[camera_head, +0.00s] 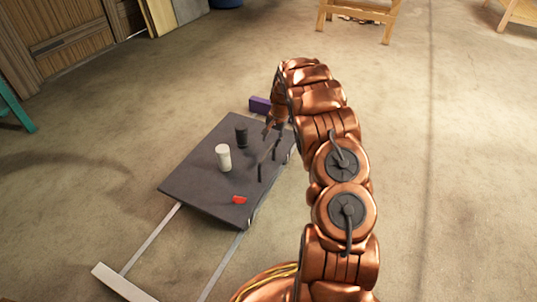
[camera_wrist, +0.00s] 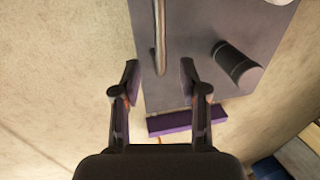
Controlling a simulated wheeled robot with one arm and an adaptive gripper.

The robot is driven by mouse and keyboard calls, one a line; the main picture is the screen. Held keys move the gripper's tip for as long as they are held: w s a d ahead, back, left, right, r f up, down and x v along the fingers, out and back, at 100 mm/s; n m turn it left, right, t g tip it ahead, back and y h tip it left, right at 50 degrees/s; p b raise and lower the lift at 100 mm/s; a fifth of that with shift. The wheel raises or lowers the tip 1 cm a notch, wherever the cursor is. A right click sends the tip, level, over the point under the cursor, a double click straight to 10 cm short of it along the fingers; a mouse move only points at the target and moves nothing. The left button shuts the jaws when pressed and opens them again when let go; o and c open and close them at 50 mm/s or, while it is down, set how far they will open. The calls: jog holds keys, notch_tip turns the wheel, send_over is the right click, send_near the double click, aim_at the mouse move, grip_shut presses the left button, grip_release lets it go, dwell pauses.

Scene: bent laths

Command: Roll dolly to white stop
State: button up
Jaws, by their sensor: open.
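The dolly (camera_head: 195,180) is a dark grey flat platform on the floor. It carries a white can (camera_head: 223,158), a black can (camera_head: 241,136) and a small red piece (camera_head: 239,200). A thin handle bar (camera_head: 268,160) stands along its right side. The white stop (camera_head: 122,283) lies at the lower left, apart from the dolly. My gripper (camera_wrist: 160,80) is open, at the handle's far end. In the wrist view the bar (camera_wrist: 158,35) reaches between the two fingertips, with gaps on both sides; its depth between them is unclear.
Two pale rails (camera_head: 150,240) run from under the dolly to the white stop, with clear space between. A purple block (camera_head: 260,104) sits at the dolly's far end. Wooden trestles stand at the back right, boards and a cabinet at the back left. The floor around is free.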

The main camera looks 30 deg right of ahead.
aim_at(268, 152)
jog(key=f+b, duration=0.1)
jog(key=f, duration=0.1)
jog(key=w+f, duration=0.1)
jog(key=f, duration=0.2)
jog(key=f+b, duration=0.1)
jog(key=f, duration=0.1)
jog(key=shift+w+a+f+b, duration=0.15)
jog(key=shift+a+b, duration=0.2)
grip_shut()
dwell(0.4)
